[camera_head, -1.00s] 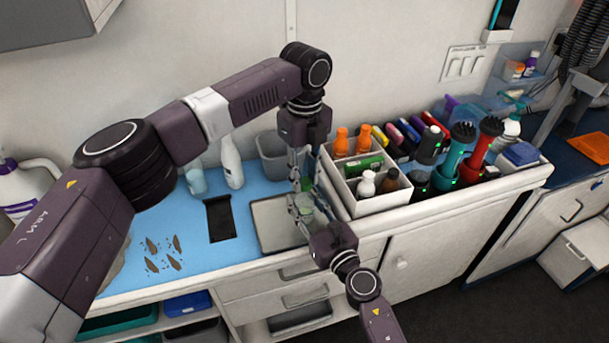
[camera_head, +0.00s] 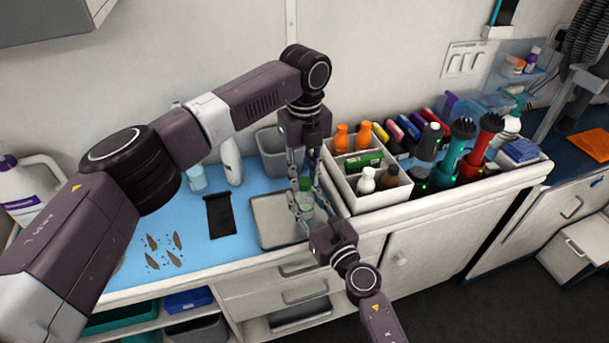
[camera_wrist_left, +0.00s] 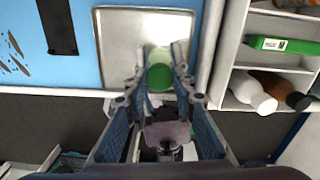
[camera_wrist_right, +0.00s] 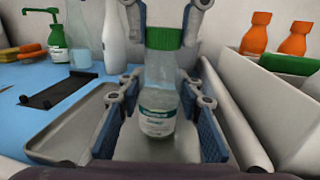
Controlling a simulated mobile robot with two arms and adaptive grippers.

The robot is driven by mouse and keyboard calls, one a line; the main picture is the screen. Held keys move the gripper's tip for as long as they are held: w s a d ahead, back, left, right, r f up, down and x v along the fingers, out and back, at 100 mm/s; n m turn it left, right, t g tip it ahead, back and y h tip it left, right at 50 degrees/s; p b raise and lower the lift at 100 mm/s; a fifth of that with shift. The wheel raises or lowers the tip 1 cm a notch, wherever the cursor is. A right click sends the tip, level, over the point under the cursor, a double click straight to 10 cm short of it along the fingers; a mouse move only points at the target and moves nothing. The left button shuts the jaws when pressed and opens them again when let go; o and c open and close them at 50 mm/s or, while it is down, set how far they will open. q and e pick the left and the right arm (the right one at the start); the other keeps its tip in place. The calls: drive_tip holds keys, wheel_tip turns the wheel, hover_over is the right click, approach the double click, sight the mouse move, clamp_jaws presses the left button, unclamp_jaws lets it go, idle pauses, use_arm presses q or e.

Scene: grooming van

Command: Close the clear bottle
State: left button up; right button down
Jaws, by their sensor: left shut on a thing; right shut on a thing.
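The clear bottle (camera_wrist_right: 158,110) has a white label with green print and stands upright over the metal tray. My right gripper (camera_head: 306,211) is shut on its body, with a finger on each side. The green cap (camera_wrist_right: 164,38) is at the top of the bottle, in line with the neck; I cannot tell whether it is seated or screwed down. My left gripper (camera_head: 304,182) comes from above and is shut on the cap. The cap shows from above in the left wrist view (camera_wrist_left: 160,76). The fingers partly hide bottle and cap in the head view.
The metal tray (camera_head: 270,222) lies on the blue mat (camera_head: 190,234). A white divided box (camera_head: 345,190) with several bottles stands close on the right. A white bottle (camera_head: 232,162) and a grey bin (camera_head: 270,150) stand behind. A black strip (camera_head: 220,216) lies left.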

use_arm(q)
drive_tip(key=m, duration=1)
drive_tip(key=shift+w+a+m, duration=0.1)
drive_tip(key=shift+m, duration=0.2)
drive_tip(key=o, duration=0.7)
drive_tip(key=shift+r, duration=0.1)
drive_tip(key=shift+r, duration=2.2)
drive_tip(key=shift+c, duration=0.6)
